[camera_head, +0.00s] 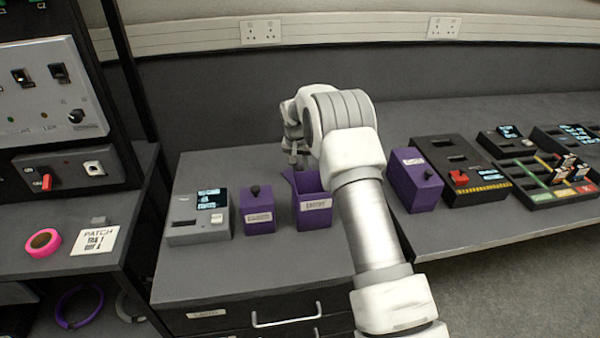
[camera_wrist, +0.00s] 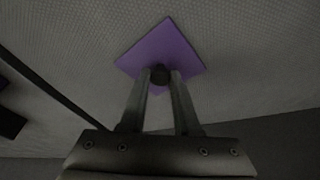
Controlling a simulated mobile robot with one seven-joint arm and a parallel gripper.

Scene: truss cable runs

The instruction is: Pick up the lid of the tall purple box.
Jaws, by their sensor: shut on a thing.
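The open purple box (camera_head: 313,212) stands on the grey counter, with a white label on its front and its dark inside showing. The purple lid (camera_wrist: 160,48) is in my gripper (camera_wrist: 160,84), which is shut on its dark round knob (camera_wrist: 160,74). The lid looks like a flat square, apart from the surface behind it in the wrist view. In the head view my gripper (camera_head: 295,160) is above and behind the open box, partly hidden by my arm. A purple edge beside the box's back left corner seems to be the lid.
A smaller purple box (camera_head: 258,212) with a knobbed lid stands left of the open one, beside a grey device (camera_head: 198,215). Another lidded purple box (camera_head: 414,180) stands right, next to a black panel (camera_head: 460,172). A pink tape roll (camera_head: 41,243) lies far left.

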